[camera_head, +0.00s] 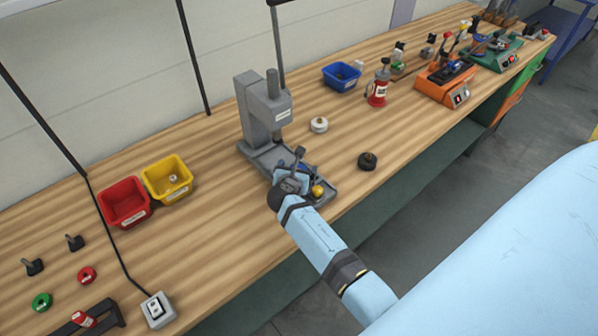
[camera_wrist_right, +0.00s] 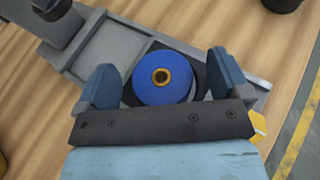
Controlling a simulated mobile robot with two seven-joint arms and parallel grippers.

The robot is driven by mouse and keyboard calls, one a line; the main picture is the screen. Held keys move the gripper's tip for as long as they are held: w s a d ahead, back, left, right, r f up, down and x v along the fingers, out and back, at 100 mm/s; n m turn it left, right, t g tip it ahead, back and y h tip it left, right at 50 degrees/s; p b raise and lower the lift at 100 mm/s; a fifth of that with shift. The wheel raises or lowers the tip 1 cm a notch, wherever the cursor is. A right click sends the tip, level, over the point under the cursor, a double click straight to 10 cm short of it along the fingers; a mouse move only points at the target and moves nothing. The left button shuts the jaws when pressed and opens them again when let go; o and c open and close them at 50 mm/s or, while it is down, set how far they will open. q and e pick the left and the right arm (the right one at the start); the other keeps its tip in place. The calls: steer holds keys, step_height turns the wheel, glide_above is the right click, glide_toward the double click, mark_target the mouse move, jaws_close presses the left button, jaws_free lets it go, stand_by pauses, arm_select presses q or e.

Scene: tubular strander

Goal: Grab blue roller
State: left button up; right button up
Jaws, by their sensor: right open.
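The blue roller (camera_wrist_right: 163,88) shows in the right wrist view as a round blue disc with a brass-coloured ring around a dark hole. It sits on a dark square recess at the end of the grey press base (camera_wrist_right: 112,44). My right gripper (camera_wrist_right: 164,66) is open, with one dark blue finger on each side of the roller and small gaps between. In the head view my right gripper (camera_head: 299,174) is over the front of the press base and mostly hides the roller. My left gripper is not in view.
The grey press column (camera_head: 262,108) stands behind my gripper. A yellow knob (camera_head: 318,191) is close beside it. A black roller (camera_head: 367,161) and a white roller (camera_head: 319,125) stand nearby on the wooden bench. Red (camera_head: 124,203) and yellow (camera_head: 167,178) bins are to the left.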

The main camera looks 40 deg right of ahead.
steer(key=shift+s+a+r, duration=0.1)
steer(key=shift+a, duration=0.05)
steer(key=c, duration=1.4)
steer(key=shift+r, duration=0.1)
steer(key=shift+c, duration=0.4)
